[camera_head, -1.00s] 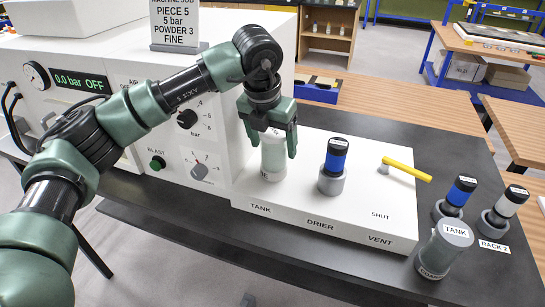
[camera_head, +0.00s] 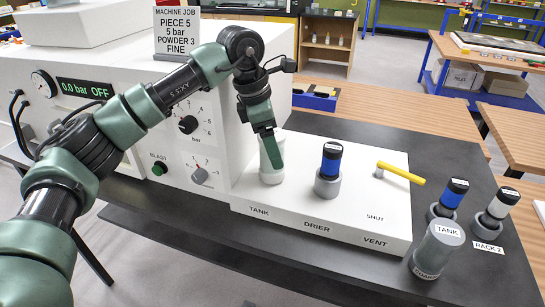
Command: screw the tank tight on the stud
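A pale, cloudy tank (camera_head: 272,175) stands upright at the TANK place on the white machine ledge (camera_head: 283,215). My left gripper (camera_head: 271,148) comes down on it from above. One green finger crosses the front of the tank. The other finger is hidden behind, so I cannot tell whether the fingers press on the tank. The stud and the thread under the tank are hidden. A second tank (camera_head: 437,255), grey with a TANK lid and a label that seems to read COARSE, stands on the dark bench at the right. My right gripper is not in view.
A blue-banded drier (camera_head: 331,163) stands in a grey holder right of the tank. A yellow valve handle (camera_head: 402,173) lies near SHUT. Blue (camera_head: 453,195) and white (camera_head: 503,204) cartridges stand at the right. The machine's display (camera_head: 85,90) reads 0.0 bar OFF.

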